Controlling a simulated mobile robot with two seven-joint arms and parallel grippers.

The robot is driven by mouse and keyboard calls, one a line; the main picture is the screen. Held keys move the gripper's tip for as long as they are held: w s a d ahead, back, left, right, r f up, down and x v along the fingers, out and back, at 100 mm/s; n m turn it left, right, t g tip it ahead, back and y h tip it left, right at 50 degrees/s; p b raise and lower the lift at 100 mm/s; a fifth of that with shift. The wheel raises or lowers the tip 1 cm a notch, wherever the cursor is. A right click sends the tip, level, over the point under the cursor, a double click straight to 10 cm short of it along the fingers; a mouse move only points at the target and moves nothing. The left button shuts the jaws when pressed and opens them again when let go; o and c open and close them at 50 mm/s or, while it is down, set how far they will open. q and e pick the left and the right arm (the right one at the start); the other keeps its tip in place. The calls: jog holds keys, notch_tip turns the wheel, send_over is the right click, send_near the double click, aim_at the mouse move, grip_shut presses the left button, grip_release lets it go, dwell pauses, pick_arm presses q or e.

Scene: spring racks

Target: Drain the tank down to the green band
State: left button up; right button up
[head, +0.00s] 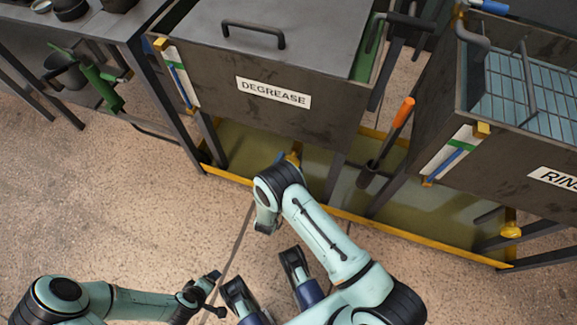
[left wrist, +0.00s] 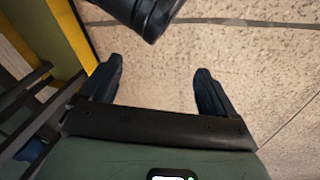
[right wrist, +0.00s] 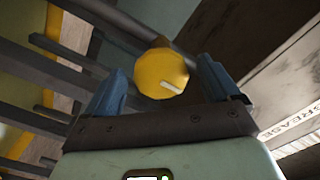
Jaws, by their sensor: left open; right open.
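The tank labelled DEGREASE (head: 205,70) stands at the top centre of the head view on dark legs. A white gauge board (head: 177,78) with a blue strip is on its left corner; its green band is too small to read against the level. In the right wrist view, a round yellow valve knob (right wrist: 160,75) with a pale mark sits between the spread fingers of my right gripper (right wrist: 160,70). I cannot tell whether they touch it. In the head view that gripper is under the tank front, partly hidden by my arm. My left gripper (left wrist: 148,85) is open and empty above the floor.
A RINSE tank (head: 440,130) stands at right with its own gauge and a yellow knob (head: 511,230) below. A yellow-edged tray (head: 400,232) lies under both tanks. An orange-handled tool (head: 403,112) stands between them. A dark bench (head: 95,25) is at far left. The front floor is open.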

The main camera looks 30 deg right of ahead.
pick_arm(q)
jog(key=s, duration=0.1)
jog(key=s+d+r+p, duration=0.1)
jog(key=s+r+g+p, duration=0.1)
jog(key=shift+d+h, duration=0.3)
pick_arm(e)
jog(key=v, duration=1.3)
jog(key=shift+s, duration=0.15)
